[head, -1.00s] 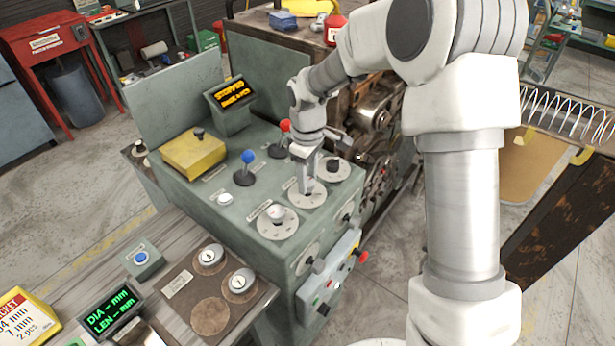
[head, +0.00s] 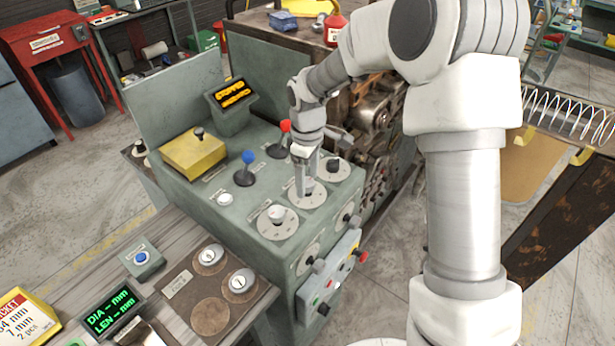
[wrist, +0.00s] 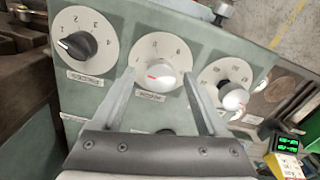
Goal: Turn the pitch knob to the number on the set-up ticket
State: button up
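The pitch knob (wrist: 160,75) is the middle of three dials in the wrist view, a white knob with a red mark on its left side, on a pale numbered plate (wrist: 165,45). My gripper (wrist: 160,78) is open, with one finger on each side of the knob and visible gaps. In the head view my gripper (head: 305,188) points down over the middle dial (head: 304,201) and hides most of the knob. The set-up ticket (head: 25,318) is at the lower left, partly cut off; lines ending "4 mm", "7 mm" and "2 pcs" show.
A dark knob (wrist: 77,45) and another white knob (wrist: 233,96) flank the pitch dial. Blue-topped (head: 247,158) and red-topped (head: 285,127) levers stand behind on the green machine. A yellow box (head: 192,153) sits to the left.

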aim_at(308, 182)
notch_tip(308, 182, up, 17)
jog(key=shift+r, duration=0.2)
dwell(0.5)
jog(key=shift+s, duration=0.1)
jog(key=s+d+r+m+t, duration=0.2)
jog(key=s+d+r+m, duration=0.1)
jog(key=s+d, duration=0.3)
jog(key=s+d+r+m+t, duration=0.1)
jog(key=s+d+r+m, duration=0.25)
jog(key=s, duration=0.35)
jog(key=s+d+f+m+t, duration=0.1)
jog(key=s+d+m, duration=0.1)
jog(key=s, duration=0.3)
jog(key=s+d+f+m+t, duration=0.1)
jog(key=s+d+f+m, duration=0.1)
jog(key=s+m, duration=0.2)
jog(key=s, duration=0.2)
jog(key=shift+s+d+f+t, duration=0.15)
jog(key=shift+s+f+t, duration=0.05)
jog(key=shift+s+t, duration=0.1)
